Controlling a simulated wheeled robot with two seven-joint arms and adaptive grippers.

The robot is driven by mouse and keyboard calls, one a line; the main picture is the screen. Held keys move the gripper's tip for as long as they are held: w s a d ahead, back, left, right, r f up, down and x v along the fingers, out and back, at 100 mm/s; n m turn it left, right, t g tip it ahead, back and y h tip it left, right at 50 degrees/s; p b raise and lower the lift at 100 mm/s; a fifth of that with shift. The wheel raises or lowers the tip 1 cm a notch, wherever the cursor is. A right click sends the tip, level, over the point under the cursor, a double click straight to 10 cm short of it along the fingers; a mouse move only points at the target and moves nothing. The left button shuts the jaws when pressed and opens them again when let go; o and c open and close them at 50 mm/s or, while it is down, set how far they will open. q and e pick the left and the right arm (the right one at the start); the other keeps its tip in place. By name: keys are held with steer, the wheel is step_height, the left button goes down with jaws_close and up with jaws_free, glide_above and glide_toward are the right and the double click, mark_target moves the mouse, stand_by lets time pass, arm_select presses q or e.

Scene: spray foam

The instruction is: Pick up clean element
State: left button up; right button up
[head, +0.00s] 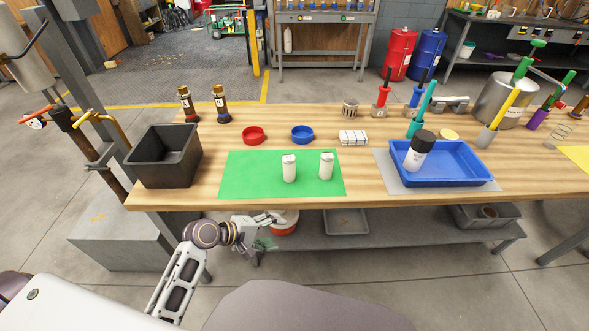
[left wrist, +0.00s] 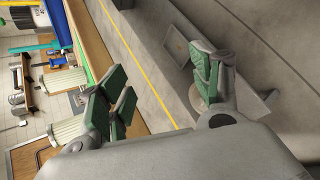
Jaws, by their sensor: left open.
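Two white cylindrical elements stand upright on the green mat (head: 240,178): a left element (head: 289,170) and a right element (head: 326,167). They look alike, and I cannot tell from marks which one is clean. In the left wrist view, two ribbed white cylinders show at the left, one lower (left wrist: 68,131) and one higher (left wrist: 64,82). My left gripper (head: 270,229) is open and empty, in front of and below the table's front edge, short of the mat. Its green-padded fingers (left wrist: 160,90) are spread wide in the left wrist view. My right gripper is out of view.
A black bin (head: 165,165) stands left of the mat. A blue tray (head: 465,165) on the right holds a white black-capped bottle (head: 418,150).

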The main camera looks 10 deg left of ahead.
arm_select(q)
steer(key=r, duration=0.1)
steer(key=n+t+h, duration=0.3)
steer(key=n+t, duration=0.4)
steer(key=n, duration=0.9)
glide_toward(289, 169)
steer(key=a+r, duration=0.1)
steer(key=s+a+r, duration=0.1)
steer(key=shift+a, duration=0.4)
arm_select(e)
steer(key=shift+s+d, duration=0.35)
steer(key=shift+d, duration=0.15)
arm_select(q)
steer(key=shift+w, duration=0.1)
steer(key=shift+x, duration=4.2)
steer(key=shift+w, duration=0.1)
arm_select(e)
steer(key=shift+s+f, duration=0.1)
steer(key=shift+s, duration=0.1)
arm_select(q)
steer(key=shift+d, duration=0.15)
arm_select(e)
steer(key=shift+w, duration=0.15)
